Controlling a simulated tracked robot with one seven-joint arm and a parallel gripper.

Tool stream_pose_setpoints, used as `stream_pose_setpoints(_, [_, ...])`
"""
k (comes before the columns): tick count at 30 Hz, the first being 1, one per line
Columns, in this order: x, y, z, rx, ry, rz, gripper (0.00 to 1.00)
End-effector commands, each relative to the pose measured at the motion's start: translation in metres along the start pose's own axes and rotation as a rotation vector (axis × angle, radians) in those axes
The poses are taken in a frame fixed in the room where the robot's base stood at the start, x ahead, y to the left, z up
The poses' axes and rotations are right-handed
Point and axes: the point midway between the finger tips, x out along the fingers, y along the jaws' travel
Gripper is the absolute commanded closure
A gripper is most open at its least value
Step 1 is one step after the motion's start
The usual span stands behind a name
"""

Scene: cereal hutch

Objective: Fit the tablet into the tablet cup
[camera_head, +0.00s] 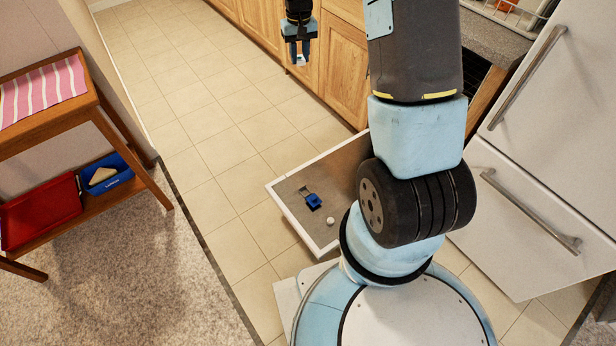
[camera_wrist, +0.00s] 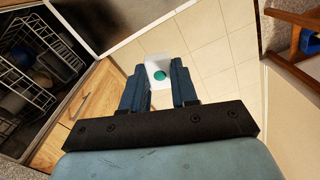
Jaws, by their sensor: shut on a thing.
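My gripper (camera_head: 300,50) is high up at the top of the head view, in front of the wooden cabinets. It is shut on a white tablet (camera_head: 300,62), which hangs below the fingers. In the wrist view the tablet (camera_wrist: 158,72) shows a round teal spot and sits between the two fingertips (camera_wrist: 158,85). The tablet cup (camera_head: 313,201) looks like a small blue box with a grey flap beside it, set in the inner face of the lowered dishwasher door (camera_head: 284,204). The tablet is well apart from the cup. The cup is not clear in the wrist view.
A white round knob (camera_head: 331,221) sits near the cup. My arm hides part of the door. Dish racks (camera_wrist: 28,75) show in the wrist view. A wooden stand (camera_head: 115,150) holds a red tray (camera_head: 45,212) and a blue tray (camera_head: 108,183). The tiled floor between is clear.

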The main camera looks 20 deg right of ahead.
Motion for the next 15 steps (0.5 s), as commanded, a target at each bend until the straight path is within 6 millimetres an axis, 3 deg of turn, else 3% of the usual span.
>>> stream_pose_setpoints(8, [0.009, -0.011, -0.003, -0.022, -0.003, -0.002, 1.00])
stream_pose_setpoints(15, [0.056, -0.012, -0.016, -0.050, -0.006, -0.009, 1.00])
